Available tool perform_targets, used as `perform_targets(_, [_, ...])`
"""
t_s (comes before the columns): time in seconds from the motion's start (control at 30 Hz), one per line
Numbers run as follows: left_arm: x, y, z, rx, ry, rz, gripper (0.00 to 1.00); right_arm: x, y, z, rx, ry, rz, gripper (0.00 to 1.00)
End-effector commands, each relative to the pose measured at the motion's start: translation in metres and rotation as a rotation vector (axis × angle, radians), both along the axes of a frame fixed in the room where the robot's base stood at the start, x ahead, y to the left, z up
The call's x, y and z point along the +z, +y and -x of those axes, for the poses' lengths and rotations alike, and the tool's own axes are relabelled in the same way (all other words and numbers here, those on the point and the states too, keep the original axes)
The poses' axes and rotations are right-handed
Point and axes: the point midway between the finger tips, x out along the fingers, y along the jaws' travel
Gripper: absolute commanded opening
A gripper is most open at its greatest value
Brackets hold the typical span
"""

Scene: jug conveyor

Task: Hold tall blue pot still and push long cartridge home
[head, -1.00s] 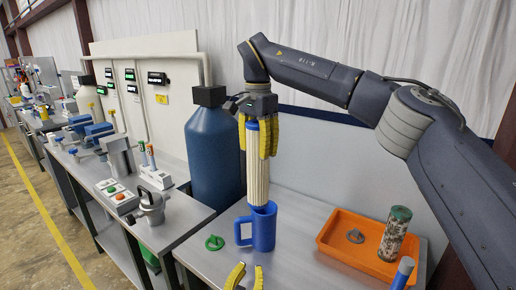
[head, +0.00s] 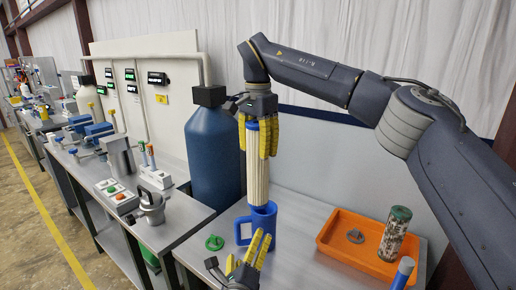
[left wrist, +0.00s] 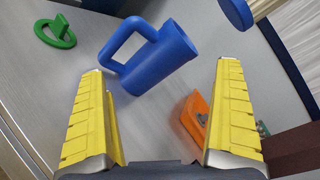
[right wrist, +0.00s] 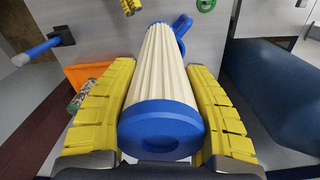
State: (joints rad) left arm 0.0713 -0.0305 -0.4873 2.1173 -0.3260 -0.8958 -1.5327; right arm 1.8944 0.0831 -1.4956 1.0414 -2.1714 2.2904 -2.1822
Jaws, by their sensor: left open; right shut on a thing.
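The blue pot (head: 264,220), a tall jug with a side handle, stands upright on the bench. My right gripper (head: 262,148) is shut on the long white pleated cartridge (head: 257,182) near its blue top cap, holding it upright over the pot. In the left wrist view, a blue round end (left wrist: 237,12), apparently the cartridge's lower cap, is apart from the pot's open mouth (left wrist: 181,40). The right wrist view shows the cartridge (right wrist: 160,75) between both yellow fingers, hiding most of the pot. My left gripper (head: 250,248) is open and empty in front of the pot, not touching it.
A green ring-shaped part (head: 214,243) lies left of the pot. An orange tray (head: 335,250) on the right holds a grey part and a green-capped jar (head: 394,235). A large blue bottle (head: 212,155) is behind left.

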Motion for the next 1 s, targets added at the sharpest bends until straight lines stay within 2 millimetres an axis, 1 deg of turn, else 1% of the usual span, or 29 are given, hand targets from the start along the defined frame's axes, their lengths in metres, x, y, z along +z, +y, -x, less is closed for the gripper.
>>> perform_targets(0.1, [0.004, 0.002, -0.001, 0.021, 0.058, 0.232, 1.00, 0.000, 0.000, 0.000, 0.000, 0.000, 0.000, 0.01])
perform_targets(0.5, [0.005, 0.001, 0.004, 0.108, 0.253, 0.965, 1.00, 0.000, 0.000, 0.000, 0.000, 0.000, 0.000, 0.01])
perform_targets(0.8, [-0.001, -0.002, 0.011, 0.211, 0.392, 1.463, 1.00, 0.000, 0.000, 0.000, 0.000, 0.000, 0.000, 0.01])
perform_targets(1.0, [-0.009, -0.004, 0.017, 0.297, 0.467, 1.745, 1.00, 0.000, 0.000, 0.000, 0.000, 0.000, 0.000, 0.01])
